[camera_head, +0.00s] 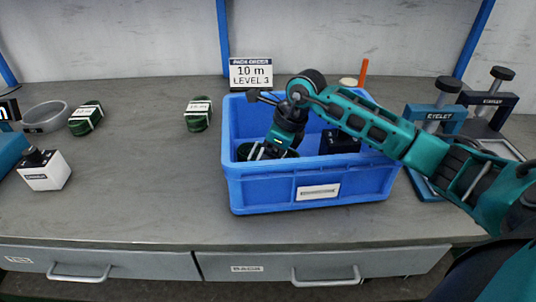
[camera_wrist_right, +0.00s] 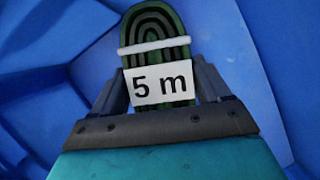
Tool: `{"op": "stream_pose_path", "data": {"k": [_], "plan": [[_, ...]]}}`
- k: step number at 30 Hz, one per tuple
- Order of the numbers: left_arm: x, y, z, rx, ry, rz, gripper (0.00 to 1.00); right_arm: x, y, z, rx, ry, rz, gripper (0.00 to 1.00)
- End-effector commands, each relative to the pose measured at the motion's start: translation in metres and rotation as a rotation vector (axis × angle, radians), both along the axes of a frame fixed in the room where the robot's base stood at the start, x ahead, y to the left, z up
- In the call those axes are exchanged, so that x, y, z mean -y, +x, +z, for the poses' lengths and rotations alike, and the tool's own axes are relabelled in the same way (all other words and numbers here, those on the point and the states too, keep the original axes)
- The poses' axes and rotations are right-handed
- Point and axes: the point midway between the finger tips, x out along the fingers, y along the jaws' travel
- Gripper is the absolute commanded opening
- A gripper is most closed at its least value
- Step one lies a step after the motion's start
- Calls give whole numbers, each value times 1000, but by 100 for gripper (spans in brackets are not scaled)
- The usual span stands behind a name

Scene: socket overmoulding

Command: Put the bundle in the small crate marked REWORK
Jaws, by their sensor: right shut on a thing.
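My right gripper (camera_head: 262,151) reaches down into a large blue crate (camera_head: 270,192) in the middle of the bench. It is shut on a dark green coiled bundle (camera_head: 245,152) with a white band, low inside the crate. In the right wrist view the bundle (camera_wrist_right: 158,28) stands between the fingers, its white tag reading "5 m". I cannot tell whether it touches the crate floor. The crate's front label is too small to read. No crate legibly marked REWORK shows. My left gripper is not in view.
Two green tagged bundles (camera_head: 85,118) (camera_head: 198,115) lie left of the crate, near a grey round dish (camera_head: 47,117) and white box (camera_head: 45,176). Eyelet presses (camera_head: 437,118) stand right.

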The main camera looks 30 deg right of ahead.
Motion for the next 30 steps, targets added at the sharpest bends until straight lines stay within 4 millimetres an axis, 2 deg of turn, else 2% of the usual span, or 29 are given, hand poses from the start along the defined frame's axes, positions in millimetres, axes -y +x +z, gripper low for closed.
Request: {"op": "stream_pose_path", "data": {"k": [11,12,18,26,30], "plan": [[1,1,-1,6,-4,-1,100,0,1,-5,4,0,0,42],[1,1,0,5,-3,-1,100,0,1,-3,3,0,0,80],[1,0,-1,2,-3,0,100,0,0,-3,2,0,1,99],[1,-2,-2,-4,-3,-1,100,0,0,-1,2,0,1,100],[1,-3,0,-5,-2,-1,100,3,-2,11,4,-2,0,100]]}}
